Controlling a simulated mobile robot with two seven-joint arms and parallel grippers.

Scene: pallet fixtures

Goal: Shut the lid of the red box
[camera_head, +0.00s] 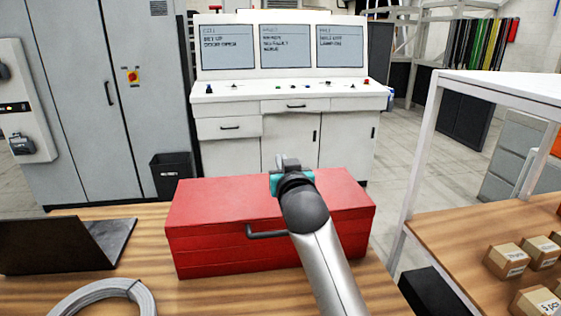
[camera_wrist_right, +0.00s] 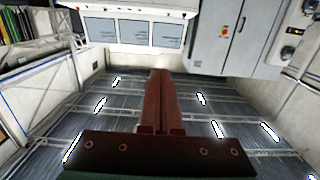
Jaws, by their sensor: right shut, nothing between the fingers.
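The red box (camera_head: 215,215) stands on the wooden table in the head view, with a dark handle (camera_head: 262,235) on its front. Its lid (camera_head: 225,192) lies flat across the top, and I see no gap along the visible front edge. My right arm crosses in front of the box and hides part of its front and top. My right gripper (camera_head: 286,161) appears over the far part of the lid; I cannot tell whether it touches. In the right wrist view its reddish-brown fingers (camera_wrist_right: 160,73) are together and empty. My left gripper is not in view.
A dark laptop-like object (camera_head: 65,245) and a coil of grey cable (camera_head: 103,298) lie left of the box. A shelf at right holds several small cartons (camera_head: 507,260). A white console (camera_head: 290,110) and grey cabinets (camera_head: 95,90) stand behind the table.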

